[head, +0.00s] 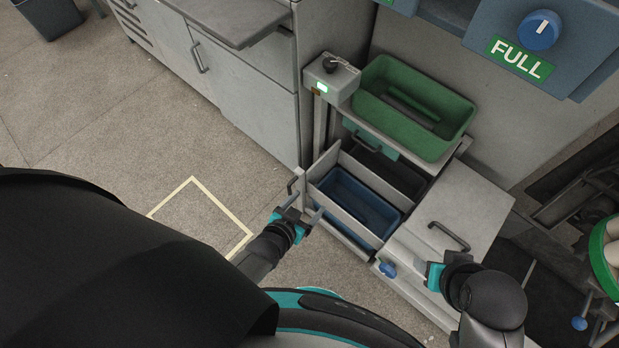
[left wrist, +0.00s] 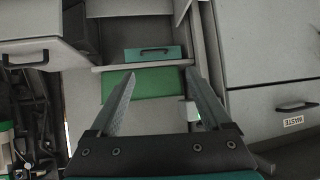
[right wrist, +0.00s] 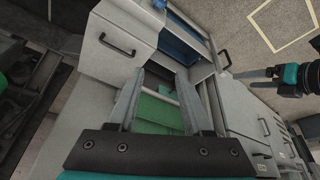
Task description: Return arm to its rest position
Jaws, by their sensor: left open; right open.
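My left gripper (head: 298,207) is at the front left of an open drawer (head: 318,192), close to its handle; I cannot tell whether it touches it. Its two fingers stand apart and empty in the left wrist view (left wrist: 160,95). My right gripper (head: 418,268) is near the front of the grey cabinet, beside a blue knob (head: 388,269). Its fingers are apart with nothing between them in the right wrist view (right wrist: 165,90). My left arm also shows at the right edge of the right wrist view.
The open drawer holds a blue bin (head: 357,203). A green tray (head: 415,107) sits on the shelf behind. A grey cabinet (head: 455,215) with a bar handle stands on the right. A grey cupboard (head: 235,85) stands at the back left. The floor at left is clear, with a yellow outline.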

